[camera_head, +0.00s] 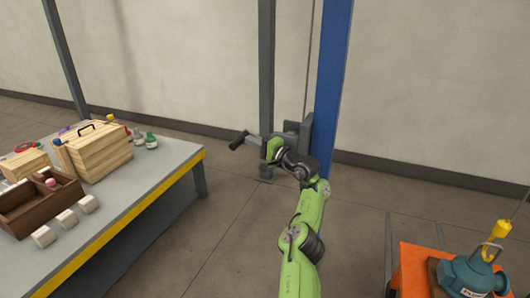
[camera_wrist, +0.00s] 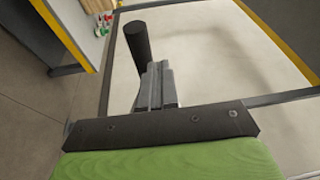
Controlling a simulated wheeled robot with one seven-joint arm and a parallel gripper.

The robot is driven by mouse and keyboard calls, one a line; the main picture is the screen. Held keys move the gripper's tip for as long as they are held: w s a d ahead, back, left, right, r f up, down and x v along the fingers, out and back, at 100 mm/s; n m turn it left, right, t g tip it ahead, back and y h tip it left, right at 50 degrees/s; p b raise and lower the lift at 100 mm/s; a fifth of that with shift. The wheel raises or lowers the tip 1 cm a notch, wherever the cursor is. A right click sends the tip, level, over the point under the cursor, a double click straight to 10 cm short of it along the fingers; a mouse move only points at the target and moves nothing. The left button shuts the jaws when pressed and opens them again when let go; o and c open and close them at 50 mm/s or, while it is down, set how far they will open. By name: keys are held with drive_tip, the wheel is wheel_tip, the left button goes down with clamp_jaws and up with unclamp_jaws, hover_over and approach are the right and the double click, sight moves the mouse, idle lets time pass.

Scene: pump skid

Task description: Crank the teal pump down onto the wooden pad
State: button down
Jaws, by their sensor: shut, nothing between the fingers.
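The teal pump (camera_head: 468,277) hangs at the lower right, under a yellow hook (camera_head: 497,238). A wooden edge (camera_head: 433,272), apparently the pad, shows beside it on an orange stand (camera_head: 411,264). I cannot tell whether pump and pad touch. The crank's black handle (camera_head: 238,140) sticks out left of the blue post; it also shows in the wrist view (camera_wrist: 137,40). My gripper (camera_wrist: 155,72) is shut and empty, with its grey fingers close to the handle, not around it. Whether they touch it is unclear. My arm partly hides the winch (camera_head: 297,131).
A blue post (camera_head: 333,85) and a grey post (camera_head: 266,70) stand by the crank. A grey table with a yellow edge (camera_head: 135,218) at the left holds a wooden toolbox (camera_head: 98,152), a brown tray (camera_head: 38,208), white blocks and bottles. The floor between is clear.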

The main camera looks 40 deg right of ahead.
drive_tip(key=s+b, duration=0.7)
drive_tip(key=b, duration=0.4)
drive_tip(key=shift+s+d+f, duration=0.25)
drive_tip(key=shift+d+f, duration=0.15)
drive_tip(key=shift+r, duration=0.1)
